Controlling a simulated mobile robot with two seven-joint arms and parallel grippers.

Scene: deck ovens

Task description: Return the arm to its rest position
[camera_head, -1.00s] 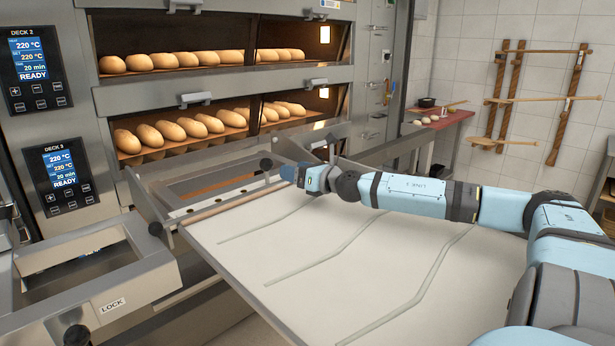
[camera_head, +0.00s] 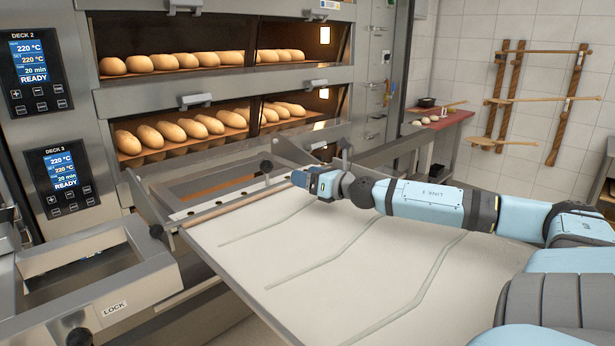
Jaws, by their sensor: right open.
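My right arm comes in from the right over the loader with a pale cloth belt (camera_head: 250,265). Its wrist is above the far part of the belt. My right gripper (camera_head: 343,153) shows only as a small dark part behind the wrist, near the metal frame at the oven front. It is open, and I see nothing held in it. The rest of the gripper is hidden by the wrist. My left gripper is not in view.
The deck oven holds loaves on an upper deck (camera_head: 185,65) and a lower deck (camera_head: 190,130). A metal frame marked LOCK (camera_head: 95,280) stands at the left. A red-topped table (camera_head: 440,130) and a wooden wall rack (camera_head: 515,95) are at the back right.

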